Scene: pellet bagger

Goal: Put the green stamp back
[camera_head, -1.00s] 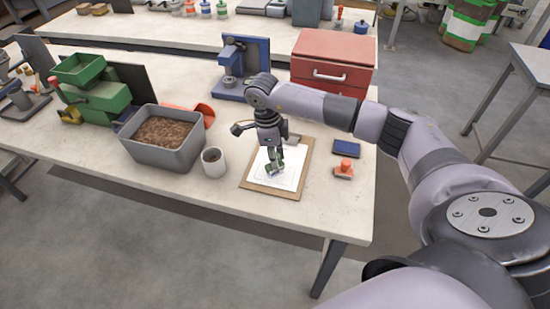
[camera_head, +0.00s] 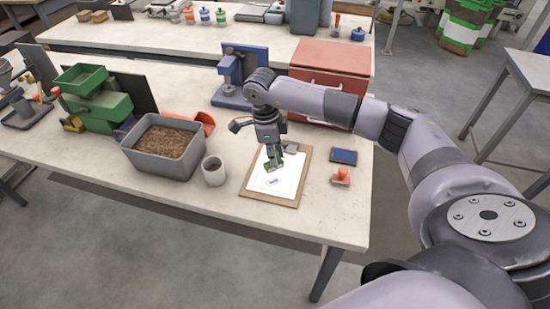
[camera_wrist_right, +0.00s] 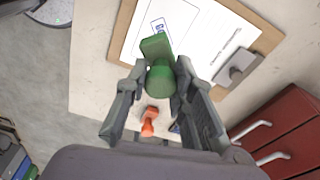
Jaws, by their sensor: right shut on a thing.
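My right gripper (camera_head: 275,160) is shut on the green stamp (camera_wrist_right: 159,68), which is mostly hidden by the fingers in the head view. It holds the stamp over the clipboard (camera_head: 293,198) with its white paper (camera_head: 286,184). A dark printed mark (camera_head: 273,182) shows on the paper, and a blue mark shows in the wrist view (camera_wrist_right: 159,27). The blue ink pad (camera_head: 343,156) lies right of the clipboard. An orange stamp (camera_head: 341,176) stands in front of the pad. My left gripper is not in view.
A blue press (camera_head: 239,75) and a red drawer box (camera_head: 330,63) stand behind. The table's front right corner is bare.

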